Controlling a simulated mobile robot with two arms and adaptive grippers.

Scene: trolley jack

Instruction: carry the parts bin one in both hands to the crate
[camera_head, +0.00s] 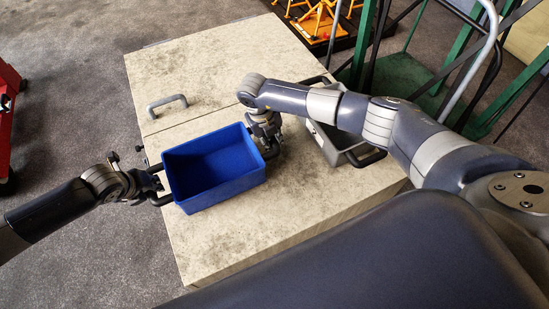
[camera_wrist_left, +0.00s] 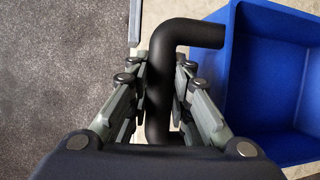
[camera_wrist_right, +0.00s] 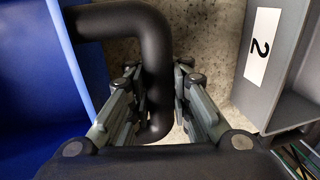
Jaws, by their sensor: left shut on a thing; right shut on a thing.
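The blue parts bin (camera_head: 215,165) is empty and open at the top, over the pale mottled surface (camera_head: 240,225). Its number is not visible. My left gripper (camera_head: 152,185) is shut on the bin's left black handle, which shows in the left wrist view (camera_wrist_left: 162,45). My right gripper (camera_head: 268,140) is shut on its right black handle, which shows in the right wrist view (camera_wrist_right: 150,40). The bin looks about level. I cannot tell whether it touches the surface. I cannot identify a crate with certainty.
A grey bin (camera_head: 332,150) labelled 2 (camera_wrist_right: 257,48) stands close to my right gripper, partly behind my right arm. A grey bar handle (camera_head: 167,103) is on the pale surface. A green trolley frame (camera_head: 405,75) stands at the right, a red cabinet (camera_head: 8,110) at the left.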

